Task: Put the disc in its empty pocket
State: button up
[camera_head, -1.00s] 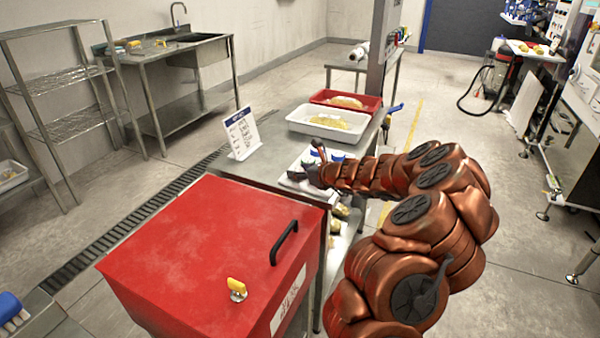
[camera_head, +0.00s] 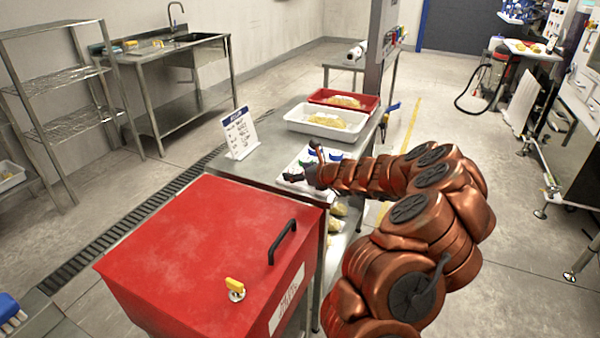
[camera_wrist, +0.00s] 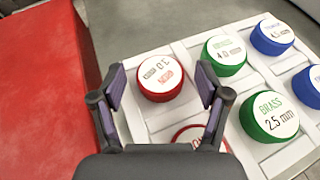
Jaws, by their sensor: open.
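A white tray (camera_wrist: 153,125) with pockets lies on the steel table. In the wrist view a red-sided disc (camera_wrist: 162,78) with a white top, marked 3.0, is at the tray's upper left, its print upside down. Green discs (camera_wrist: 225,55) and blue discs (camera_wrist: 271,36) sit in the other pockets. My gripper (camera_wrist: 160,102) is open and empty, its fingers apart on the near side of the red disc. In the head view my gripper (camera_head: 302,178) hides part of the tray.
A large red box (camera_head: 200,250) with a black handle stands left of the tray; its red side also fills the wrist view's left edge. A sign (camera_head: 240,134), a white bin (camera_head: 326,121) and a red bin (camera_head: 344,100) stand on the table beyond the tray.

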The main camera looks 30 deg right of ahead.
jog(key=shift+r, duration=0.2)
jog(key=shift+v, duration=6)
jog(key=a+r+n+g+y, duration=0.1)
jog(key=a+r+n+y, duration=0.1)
jog(key=a+n, duration=0.45)
jog(key=a+r+n+g+y, duration=0.1)
jog(key=a+r+n+y, duration=0.15)
jog(key=a, duration=0.75)
jog(key=s+a+n+g+y, duration=0.1)
jog(key=s+a+n+g, duration=0.3)
jog(key=a, duration=0.4)
jog(key=s+a+n+g+y, duration=0.1)
jog(key=s+a+n+g, duration=0.1)
jog(key=s+a+n, duration=0.5)
jog(key=s+a+f+n+g+h, duration=0.35)
jog(key=s+a+n, duration=0.3)
jog(key=s, duration=0.45)
jog(key=s+d+n+g+h, duration=0.2)
jog(key=s+d+n, duration=0.1)
jog(key=s, duration=0.4)
jog(key=s+d+n+g+h, duration=0.1)
jog(key=s+d+n+h, duration=0.2)
jog(key=s, duration=0.4)
jog(key=shift+d+f+n+g, duration=0.35)
jog(key=shift+d+f+n, duration=0.1)
jog(key=shift+d+n, duration=0.35)
